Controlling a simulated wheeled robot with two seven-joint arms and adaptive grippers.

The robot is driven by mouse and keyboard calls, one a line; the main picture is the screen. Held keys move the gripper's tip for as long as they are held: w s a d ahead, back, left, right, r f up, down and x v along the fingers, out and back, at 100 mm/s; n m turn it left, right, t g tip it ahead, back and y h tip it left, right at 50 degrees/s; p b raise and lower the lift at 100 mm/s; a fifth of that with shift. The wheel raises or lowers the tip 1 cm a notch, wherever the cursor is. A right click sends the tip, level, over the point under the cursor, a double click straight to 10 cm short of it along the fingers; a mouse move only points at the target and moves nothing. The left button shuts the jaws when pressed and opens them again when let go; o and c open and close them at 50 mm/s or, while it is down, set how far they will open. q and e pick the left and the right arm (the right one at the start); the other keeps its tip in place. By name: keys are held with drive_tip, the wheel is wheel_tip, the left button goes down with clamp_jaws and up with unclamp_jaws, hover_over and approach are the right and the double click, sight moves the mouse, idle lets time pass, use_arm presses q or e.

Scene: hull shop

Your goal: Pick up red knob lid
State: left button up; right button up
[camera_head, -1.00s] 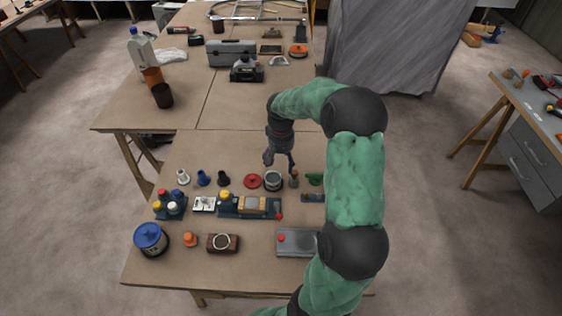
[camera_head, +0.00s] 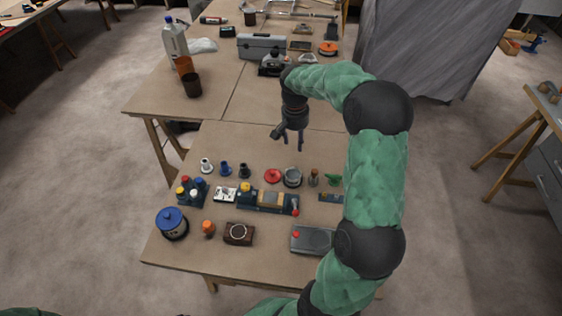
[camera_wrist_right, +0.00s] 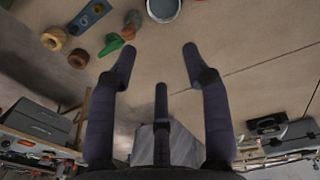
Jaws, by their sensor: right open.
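The red knob lid (camera_head: 272,176) lies on the near table in the head view, just left of a round grey jar or tin (camera_head: 292,177). My right gripper (camera_head: 292,143) is open and empty, above the table and behind the lid, slightly to its right. In the right wrist view my open fingers (camera_wrist_right: 160,50) have nothing between them. The grey tin shows at the top edge of that view (camera_wrist_right: 163,8), beyond the fingertips. I cannot make out the red lid there. My left gripper is out of view.
White, blue and black small pieces (camera_head: 225,169) stand left of the lid. A wooden piece (camera_head: 313,178) and a green piece (camera_head: 333,180) stand right of the tin. A dark blue fixture (camera_head: 250,199) lies in front. The table behind the lid is mostly clear.

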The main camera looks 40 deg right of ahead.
drive_tip(key=w+a+f+m+p, duration=0.5)
drive_tip(key=w+a+f+p, duration=0.15)
drive_tip(key=f, duration=0.25)
drive_tip(key=b, duration=0.1)
hover_over(273, 172)
drive_tip(key=a, duration=0.2)
drive_tip(key=shift+t+h, duration=0.3)
drive_tip(key=shift+h, duration=0.1)
drive_tip(key=f, duration=0.5)
drive_tip(key=shift+d+f, duration=0.25)
drive_tip(key=shift+d+f+b, duration=0.15)
drive_tip(key=shift+d+f, duration=0.05)
drive_tip(key=shift+f, duration=0.75)
drive_tip(key=shift+d+f+b, duration=0.1)
drive_tip(key=shift+d+f, duration=0.15)
drive_tip(key=shift+f, duration=0.65)
drive_tip(key=shift+d+f+b, duration=0.15)
drive_tip(key=shift+d+f, duration=0.05)
drive_tip(key=shift+f, duration=0.75)
clamp_jaws()
